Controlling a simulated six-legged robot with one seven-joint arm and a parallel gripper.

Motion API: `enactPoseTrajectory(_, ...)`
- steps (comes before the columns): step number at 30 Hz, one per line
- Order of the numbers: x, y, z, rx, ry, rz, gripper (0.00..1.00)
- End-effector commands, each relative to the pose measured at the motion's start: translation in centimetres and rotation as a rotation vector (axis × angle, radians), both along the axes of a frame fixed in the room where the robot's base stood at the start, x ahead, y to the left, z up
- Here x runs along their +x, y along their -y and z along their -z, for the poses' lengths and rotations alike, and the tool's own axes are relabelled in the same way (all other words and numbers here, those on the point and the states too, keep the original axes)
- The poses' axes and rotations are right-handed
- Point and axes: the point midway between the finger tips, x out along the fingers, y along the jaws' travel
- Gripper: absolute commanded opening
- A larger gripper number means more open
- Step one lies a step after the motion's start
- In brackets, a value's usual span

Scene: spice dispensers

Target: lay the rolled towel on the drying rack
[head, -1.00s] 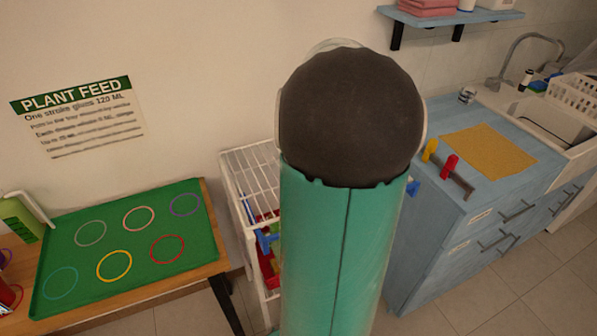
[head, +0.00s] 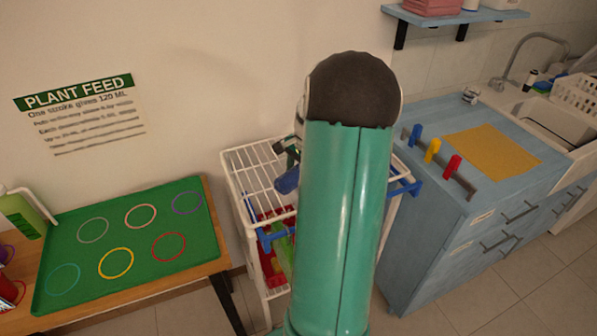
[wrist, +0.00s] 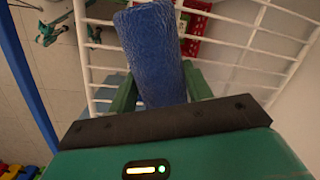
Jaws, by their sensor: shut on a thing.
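The rolled blue towel (head: 288,180) shows left of my arm, over the top of the white wire drying rack (head: 250,165). My gripper (head: 291,150) is shut on it, partly hidden by my arm in the head view. In the wrist view the towel (wrist: 155,45) points away from me between the two green fingers (wrist: 160,82), with the white wires of the rack (wrist: 235,42) behind it. I cannot tell whether the towel touches the wires. My arm hides the right part of the rack top.
Blue bars (head: 404,188) stick out at the rack's right side. Red and green items (head: 277,250) lie lower in the rack. A table with a green mat (head: 75,228) stands left. A blue cabinet (head: 440,250) with coloured levers (head: 432,150) stands right.

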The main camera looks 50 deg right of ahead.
Motion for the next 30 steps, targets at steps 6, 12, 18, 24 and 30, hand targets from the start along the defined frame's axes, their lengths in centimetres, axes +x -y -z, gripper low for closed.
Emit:
enactPoseTrajectory(6,0.0,0.0,0.3,0.000,0.000,0.000,0.52)
enactPoseTrajectory(12,0.0,0.0,0.2,0.000,0.000,0.000,0.72)
enactPoseTrajectory(18,0.0,0.0,0.1,0.000,0.000,0.000,0.72)
enactPoseTrajectory(24,-0.2,0.2,-1.8,-0.003,0.001,0.000,0.72)
enactPoseTrajectory(30,-0.7,0.6,-6.0,-0.004,0.002,0.000,0.72)
